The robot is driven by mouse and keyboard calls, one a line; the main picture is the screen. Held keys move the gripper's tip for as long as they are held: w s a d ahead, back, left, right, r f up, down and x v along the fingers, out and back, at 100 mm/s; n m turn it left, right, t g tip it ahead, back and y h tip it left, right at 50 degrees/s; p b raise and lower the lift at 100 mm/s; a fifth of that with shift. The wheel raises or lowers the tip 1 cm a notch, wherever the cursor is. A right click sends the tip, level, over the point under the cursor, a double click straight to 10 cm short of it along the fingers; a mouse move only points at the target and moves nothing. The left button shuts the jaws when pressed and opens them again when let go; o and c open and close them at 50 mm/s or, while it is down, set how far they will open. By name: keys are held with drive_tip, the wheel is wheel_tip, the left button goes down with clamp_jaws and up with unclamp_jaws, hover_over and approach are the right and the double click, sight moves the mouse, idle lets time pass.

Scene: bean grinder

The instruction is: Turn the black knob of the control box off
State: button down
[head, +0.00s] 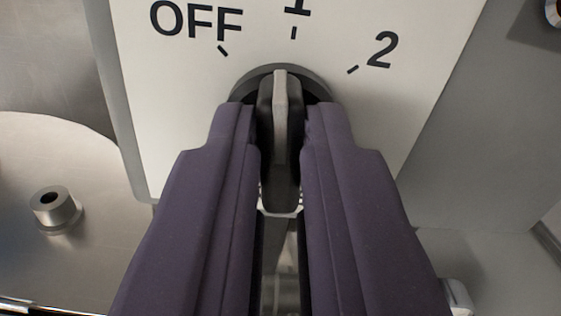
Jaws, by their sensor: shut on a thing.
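The control box (180,110) has a white front panel marked OFF, 1 and 2, with a short tick by each mark. The black knob (281,190) has a raised grip with a grey pointer strip on it. The strip points up the panel, close to the tick of 1 and slightly on its OFF side. My gripper (279,122) has its two purple fingers on the left and right sides of the knob's grip, shut on it. The fingers hide the lower sides of the knob's round base.
A round metal plate (30,150) with a small metal cylinder (55,209) on it lies at the left. A grey surface is to the right of the box. A round metal part shows at the top right corner.

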drive_tip(key=n+b, duration=0.3)
drive_tip(key=shift+f, duration=0.25)
drive_tip(key=n+b, duration=0.3)
drive_tip(key=n, duration=0.1)
drive_tip(key=shift+a+r+b, duration=0.1)
drive_tip(key=shift+b, duration=0.3)
drive_tip(key=shift+n, duration=0.3)
drive_tip(key=c, duration=1.1)
unclamp_jaws()
drive_tip(key=shift+c, duration=0.2)
drive_tip(key=shift+r, duration=0.1)
